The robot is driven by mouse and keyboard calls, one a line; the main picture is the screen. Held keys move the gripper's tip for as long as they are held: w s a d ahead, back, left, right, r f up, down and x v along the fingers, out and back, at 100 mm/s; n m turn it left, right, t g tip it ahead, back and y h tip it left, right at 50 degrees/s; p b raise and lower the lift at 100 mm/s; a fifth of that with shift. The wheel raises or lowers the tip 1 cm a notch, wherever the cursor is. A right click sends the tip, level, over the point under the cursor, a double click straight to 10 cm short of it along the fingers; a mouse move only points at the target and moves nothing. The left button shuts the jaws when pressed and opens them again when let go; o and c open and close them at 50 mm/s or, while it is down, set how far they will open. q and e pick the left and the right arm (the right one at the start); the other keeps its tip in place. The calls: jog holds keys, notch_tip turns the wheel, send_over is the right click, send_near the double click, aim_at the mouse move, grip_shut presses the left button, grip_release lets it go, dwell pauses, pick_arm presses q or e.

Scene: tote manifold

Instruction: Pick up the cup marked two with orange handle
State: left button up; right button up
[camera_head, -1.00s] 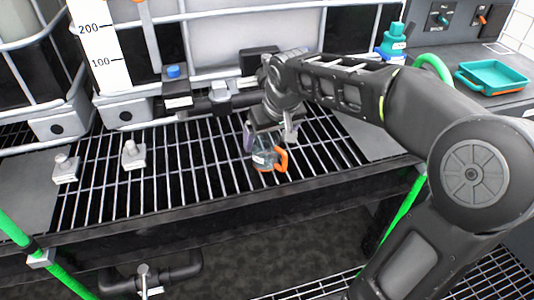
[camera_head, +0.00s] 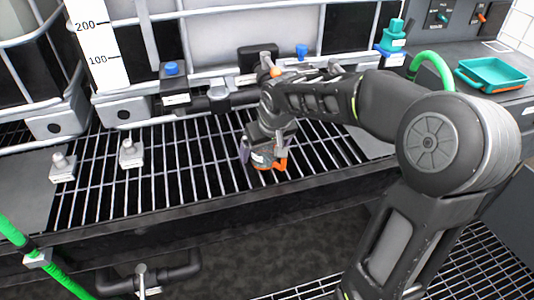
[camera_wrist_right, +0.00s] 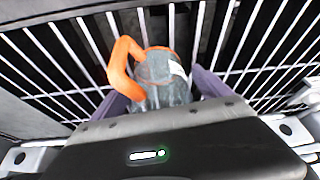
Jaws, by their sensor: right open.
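The cup (camera_head: 262,160) is clear with an orange handle (camera_head: 281,163) and a white label, and stands on the metal grating. In the right wrist view the cup (camera_wrist_right: 160,75) shows between the fingers, its orange handle (camera_wrist_right: 123,62) towards the upper left. I cannot read a number on its label. My right gripper (camera_head: 262,155) is open, pointing down over the cup with a finger on either side. In the right wrist view the purple fingers of my right gripper (camera_wrist_right: 160,88) flank the cup. My left gripper is not in view.
The grating (camera_head: 180,165) is mostly clear around the cup. Small grey fittings (camera_head: 132,153) stand to the left. Tanks and valves (camera_head: 172,80) line the back. A teal tray (camera_head: 492,75) and a teal bottle (camera_head: 396,38) are at the back right.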

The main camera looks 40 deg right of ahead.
jog(key=shift+f, duration=0.1)
jog(key=shift+c, duration=0.3)
jog(key=c, duration=1.4)
jog(key=shift+w, duration=0.1)
notch_tip(320, 180, up, 10)
jog(key=shift+p, duration=0.8)
